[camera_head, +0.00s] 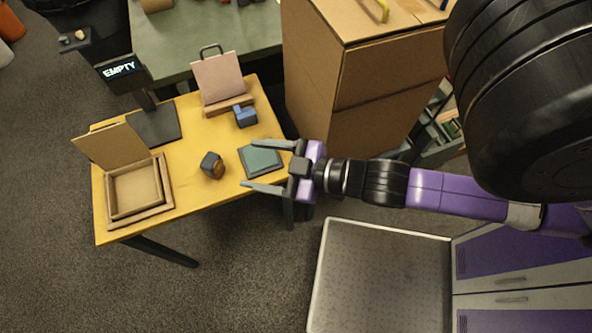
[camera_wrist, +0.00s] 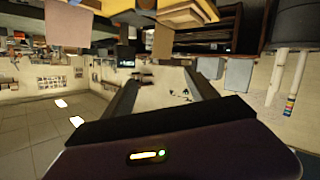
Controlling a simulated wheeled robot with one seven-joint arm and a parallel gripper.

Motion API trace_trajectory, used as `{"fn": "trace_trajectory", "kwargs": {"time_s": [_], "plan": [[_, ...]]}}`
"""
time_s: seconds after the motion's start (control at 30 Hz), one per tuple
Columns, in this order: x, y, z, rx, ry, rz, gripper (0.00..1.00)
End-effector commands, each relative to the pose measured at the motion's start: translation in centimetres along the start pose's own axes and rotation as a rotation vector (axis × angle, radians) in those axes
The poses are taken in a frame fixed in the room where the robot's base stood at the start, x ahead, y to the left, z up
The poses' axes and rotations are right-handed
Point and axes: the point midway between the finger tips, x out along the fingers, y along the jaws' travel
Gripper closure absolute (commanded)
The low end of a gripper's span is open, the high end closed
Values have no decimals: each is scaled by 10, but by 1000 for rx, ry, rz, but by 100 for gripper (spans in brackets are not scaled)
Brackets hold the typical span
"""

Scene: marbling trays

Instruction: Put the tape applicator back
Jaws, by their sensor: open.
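I cannot tell for sure which thing is the tape applicator. A small dark block with a brown rounded side (camera_head: 212,165) sits on the yellow table (camera_head: 205,130), left of my gripper. A small blue block-like thing (camera_head: 245,116) stands further back, by the pink board.
An open box with a raised lid (camera_head: 108,147) stands at the table's left end. A pink board (camera_head: 217,78) with a handle leans at the back. A brown cabinet (camera_head: 365,85) stands behind my arm. A grey-topped platform (camera_head: 380,275) is in front at right.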

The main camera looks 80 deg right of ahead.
Motion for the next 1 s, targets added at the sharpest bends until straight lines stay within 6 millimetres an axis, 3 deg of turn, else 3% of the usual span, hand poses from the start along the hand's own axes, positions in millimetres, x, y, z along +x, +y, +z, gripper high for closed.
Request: {"fn": "trace_trajectory", "kwargs": {"time_s": [0.03,0.1,0.2,0.33,0.5,1.0], "plan": [[-23,-18,2,36,-9,-33,33],[-48,-38,-4,89,-3,-66,33],[-77,-58,-13,162,2,-91,33],[-100,-71,-24,227,9,-100,33],[-108,-75,-30,255,13,-100,33],[-108,-75,-29,253,13,-100,33]]}}
